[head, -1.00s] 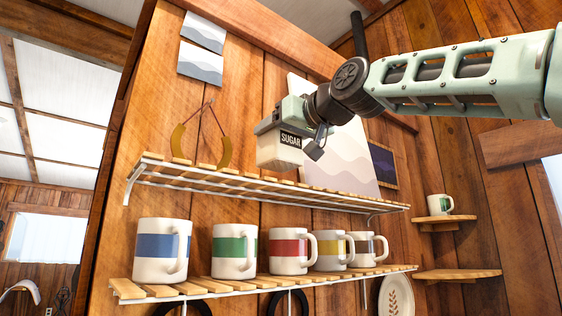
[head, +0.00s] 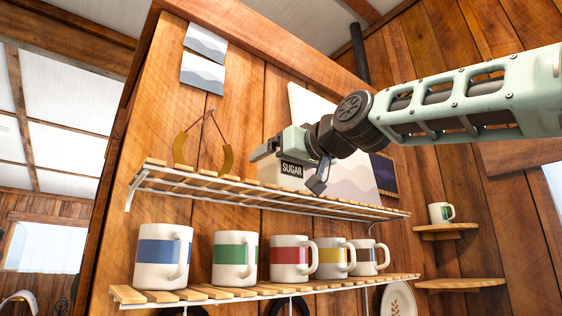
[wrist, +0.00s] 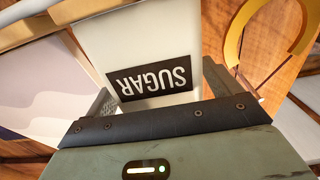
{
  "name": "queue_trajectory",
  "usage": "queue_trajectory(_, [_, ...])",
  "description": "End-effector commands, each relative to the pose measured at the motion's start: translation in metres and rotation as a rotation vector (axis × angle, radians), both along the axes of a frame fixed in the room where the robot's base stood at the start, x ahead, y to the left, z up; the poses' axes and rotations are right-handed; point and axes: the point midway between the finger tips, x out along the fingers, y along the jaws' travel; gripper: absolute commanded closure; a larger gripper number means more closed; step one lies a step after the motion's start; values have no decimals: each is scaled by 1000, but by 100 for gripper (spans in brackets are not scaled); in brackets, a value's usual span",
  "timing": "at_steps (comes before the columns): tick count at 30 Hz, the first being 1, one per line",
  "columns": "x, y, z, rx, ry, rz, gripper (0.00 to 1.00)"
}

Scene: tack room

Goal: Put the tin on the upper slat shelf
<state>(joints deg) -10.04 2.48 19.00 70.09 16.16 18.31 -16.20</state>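The tin (head: 267,171) is cream with a black SUGAR label. In the head view it is at the upper slat shelf (head: 160,178), right of the hanging yellow piece. Its base is low at the slats; I cannot tell whether it rests on them. My gripper (head: 287,150) is shut on the tin, coming from the right. In the wrist view the tin (wrist: 140,45) sits between my two fingers (wrist: 160,95), one at each side. The far side of the tin is hidden.
A yellow curved piece (head: 226,159) hangs on a cord at the wall above the shelf's left part. Pictures (head: 383,172) stand or hang behind and right of the tin. Several striped mugs (head: 163,256) fill the lower shelf (head: 130,295). The upper shelf's left slats are clear.

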Motion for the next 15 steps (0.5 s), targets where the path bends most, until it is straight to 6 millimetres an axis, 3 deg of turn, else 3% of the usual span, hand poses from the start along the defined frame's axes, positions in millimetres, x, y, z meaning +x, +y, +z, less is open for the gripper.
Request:
queue_trajectory(10, [-1, -1, 2, 1, -1, -1, 11])
queue_trajectory(15, [-19, -14, -3, 1, -3, -3, 11])
